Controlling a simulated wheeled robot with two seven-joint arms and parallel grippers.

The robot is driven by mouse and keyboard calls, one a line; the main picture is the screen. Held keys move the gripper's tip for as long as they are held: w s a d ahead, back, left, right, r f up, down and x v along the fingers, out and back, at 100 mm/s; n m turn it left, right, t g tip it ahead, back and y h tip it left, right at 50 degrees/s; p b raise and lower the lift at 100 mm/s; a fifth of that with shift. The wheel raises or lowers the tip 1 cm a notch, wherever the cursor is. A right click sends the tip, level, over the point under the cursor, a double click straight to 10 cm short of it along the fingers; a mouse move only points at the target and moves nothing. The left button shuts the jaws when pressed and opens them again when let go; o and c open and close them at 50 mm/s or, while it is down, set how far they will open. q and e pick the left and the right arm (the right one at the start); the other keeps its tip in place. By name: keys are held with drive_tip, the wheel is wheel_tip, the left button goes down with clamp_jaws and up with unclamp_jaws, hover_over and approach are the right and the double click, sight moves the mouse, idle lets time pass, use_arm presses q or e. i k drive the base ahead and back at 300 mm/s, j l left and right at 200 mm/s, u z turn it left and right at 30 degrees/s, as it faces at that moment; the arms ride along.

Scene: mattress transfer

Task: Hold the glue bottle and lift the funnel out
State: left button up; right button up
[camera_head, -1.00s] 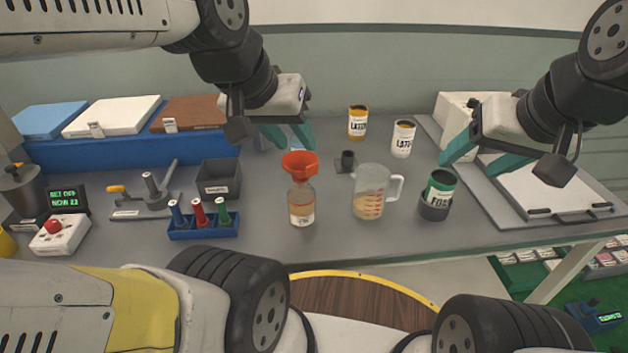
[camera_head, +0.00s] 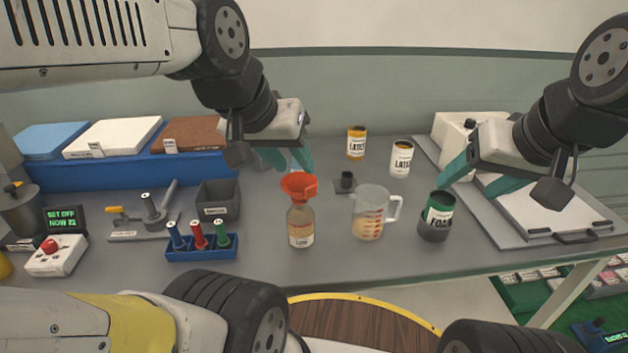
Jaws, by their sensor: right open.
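The glue bottle (camera_head: 301,226) is a clear bottle with a pale label and amber contents, standing upright on the grey bench. The orange-red funnel (camera_head: 299,186) sits in its neck. My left gripper (camera_head: 290,163) has teal fingers and hangs just behind and above the funnel, apart from it as far as I can tell. Its fingers look spread, with nothing seen between them. My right gripper (camera_head: 482,184) is open and empty at the right, above the bench and the tray edge, behind and right of the foam can.
A measuring jug (camera_head: 369,213) stands right of the bottle, and a green-topped foam can (camera_head: 439,209) sits in a dark holder beyond it. Two latex cans (camera_head: 356,142) (camera_head: 401,159) stand behind. A blue rack (camera_head: 203,252) of coloured tools and a dark bin (camera_head: 218,199) are left.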

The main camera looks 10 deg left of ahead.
sight(301, 186)
drive_tip(key=l, duration=0.3)
drive_tip(key=i+l, duration=0.15)
drive_tip(key=l, duration=0.15)
drive_tip(key=l+u, duration=1.05)
drive_tip(key=u, duration=0.75)
